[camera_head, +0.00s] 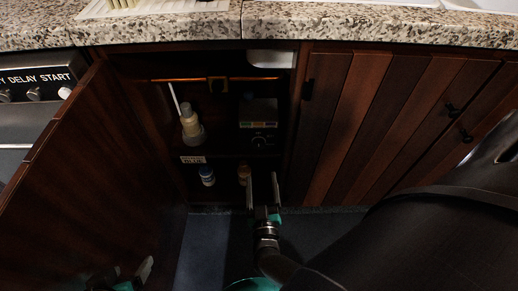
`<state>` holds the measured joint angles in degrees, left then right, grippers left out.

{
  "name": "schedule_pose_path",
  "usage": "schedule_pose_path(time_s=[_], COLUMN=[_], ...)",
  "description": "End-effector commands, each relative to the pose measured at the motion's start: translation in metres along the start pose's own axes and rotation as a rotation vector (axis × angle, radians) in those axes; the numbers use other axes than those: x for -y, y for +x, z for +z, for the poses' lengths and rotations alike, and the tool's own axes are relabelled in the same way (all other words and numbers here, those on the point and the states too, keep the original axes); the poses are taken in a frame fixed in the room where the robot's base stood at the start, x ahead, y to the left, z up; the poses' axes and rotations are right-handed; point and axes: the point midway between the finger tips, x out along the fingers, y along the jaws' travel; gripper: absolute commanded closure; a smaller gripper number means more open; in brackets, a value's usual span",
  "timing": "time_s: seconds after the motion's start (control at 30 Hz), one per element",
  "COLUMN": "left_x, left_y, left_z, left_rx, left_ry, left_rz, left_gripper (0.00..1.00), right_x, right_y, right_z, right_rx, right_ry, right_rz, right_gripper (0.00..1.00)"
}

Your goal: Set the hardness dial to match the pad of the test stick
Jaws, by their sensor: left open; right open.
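The open cabinet under the counter holds a dark box with a coloured strip (258,125) across its front. A small dark round dial (259,142) with pale marks sits below the strip; its setting is too small to read. A thin white stick (174,97), likely the test stick, leans up beside a pale bottle (190,122) on the left; its pad colour cannot be made out. My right gripper (262,178) is open and empty, its fingers pointing up below the dial, apart from it. My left gripper (131,269) is open at the bottom left, partly dark.
The open cabinet door (75,185) stands on the left. A white-labelled small bottle (207,176) and a brownish one (244,174) stand low in the cabinet; the brownish one is close to my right gripper. A small label (193,160) is on the shelf edge. The granite counter (300,30) overhangs above.

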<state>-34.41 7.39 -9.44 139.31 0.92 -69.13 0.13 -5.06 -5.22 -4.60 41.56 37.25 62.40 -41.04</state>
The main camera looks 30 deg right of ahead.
Motion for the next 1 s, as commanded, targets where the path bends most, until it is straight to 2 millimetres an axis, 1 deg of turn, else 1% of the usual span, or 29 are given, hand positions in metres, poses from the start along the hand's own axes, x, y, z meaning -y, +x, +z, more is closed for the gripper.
schedule_pose_path(time_s=[0.03,0.1,0.4,0.73,1.0], left_x=[-0.003,-0.007,-0.025,-0.043,-0.054], left_y=[0.005,0.008,0.019,0.024,0.022], left_z=[-0.001,-0.004,-0.02,-0.033,-0.041], left_rx=[-0.024,-0.062,-0.225,-0.401,-0.515], left_ry=[0.002,0.003,0.002,-0.012,-0.027], left_rz=[0.009,0.02,0.066,0.117,0.148], left_gripper=[0.31,0.31,0.31,0.31,0.31], right_x=[0.0,0.001,0.001,0.001,0.001], right_y=[0.01,0.02,0.058,0.091,0.108], right_z=[0.0,0.001,0.001,0.001,0.001], right_rx=[-0.005,-0.003,-0.003,-0.002,-0.001], right_ry=[0.0,0.0,0.0,0.0,0.0], right_rz=[0.0,-0.001,-0.001,-0.002,-0.002], right_gripper=[0.24,0.24,0.24,0.24,0.24])
